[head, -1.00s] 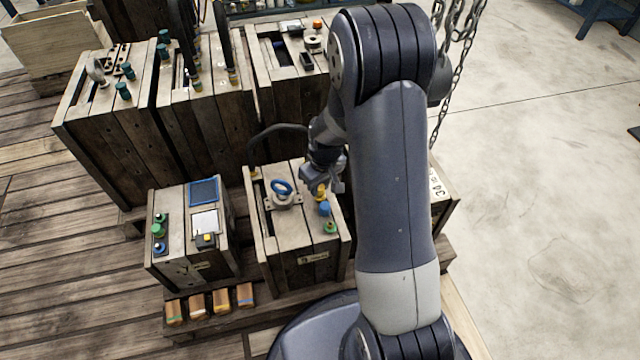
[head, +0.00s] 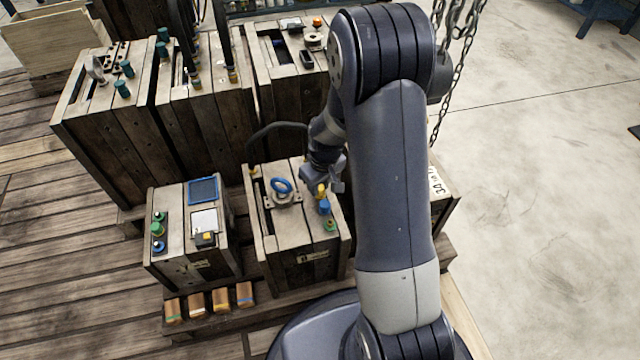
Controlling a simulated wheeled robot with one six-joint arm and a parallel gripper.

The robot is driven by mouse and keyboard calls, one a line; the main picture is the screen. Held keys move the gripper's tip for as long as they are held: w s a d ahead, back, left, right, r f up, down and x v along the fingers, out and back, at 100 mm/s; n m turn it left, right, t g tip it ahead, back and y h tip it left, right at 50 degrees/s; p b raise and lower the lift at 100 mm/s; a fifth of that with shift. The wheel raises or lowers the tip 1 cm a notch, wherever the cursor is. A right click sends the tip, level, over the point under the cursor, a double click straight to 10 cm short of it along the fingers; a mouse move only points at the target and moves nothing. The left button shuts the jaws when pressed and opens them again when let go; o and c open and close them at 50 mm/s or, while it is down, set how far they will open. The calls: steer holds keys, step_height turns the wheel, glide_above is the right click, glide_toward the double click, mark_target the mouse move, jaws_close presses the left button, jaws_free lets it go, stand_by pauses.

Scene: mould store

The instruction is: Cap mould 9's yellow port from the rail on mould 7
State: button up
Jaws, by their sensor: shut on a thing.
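A wooden crate mould (head: 274,235) with a blue handwheel (head: 281,186) stands in the middle. A yellow piece (head: 321,190), a blue cap (head: 324,207) and a green cap (head: 330,225) sit in a row along its right side. My gripper (head: 322,188) is at the yellow piece, shut on what looks like a yellow cap; I cannot tell whether it is seated on the port. A smaller crate mould (head: 195,258) to the left carries a dark rail (head: 160,238) with green and blue caps.
Taller wooden moulds (head: 105,130) with teal caps stand behind. A black hose (head: 275,128) arches behind the middle mould. Several copper-coloured blocks (head: 208,303) lie in front of the small mould. A chain (head: 445,85) hangs at the right.

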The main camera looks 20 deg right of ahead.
steer(key=shift+f+b, duration=0.3)
steer(key=shift+f, duration=0.05)
stand_by(0.4)
steer(key=o, duration=1)
steer(key=r+p, duration=0.1)
steer(key=r, duration=0.2)
steer(key=r+p, duration=0.1)
steer(key=r, duration=0.3)
steer(key=s+r+p, duration=0.1)
steer(key=r, duration=0.2)
steer(key=shift+s+d+r+p, duration=0.1)
steer(key=shift+d+r+p, duration=0.15)
steer(key=shift+r+p, duration=0.15)
steer(key=shift+f, duration=0.1)
steer(key=f+b, duration=0.1)
steer(key=f, duration=0.2)
steer(key=f+b, duration=0.1)
steer(key=f, duration=0.3)
steer(key=w+f+b, duration=0.1)
steer(key=f, duration=0.2)
steer(key=shift+w+a+f+b, duration=0.1)
steer(key=shift+a+f+b, duration=0.2)
steer(key=shift+b, duration=0.1)
steer(key=shift+r, duration=0.25)
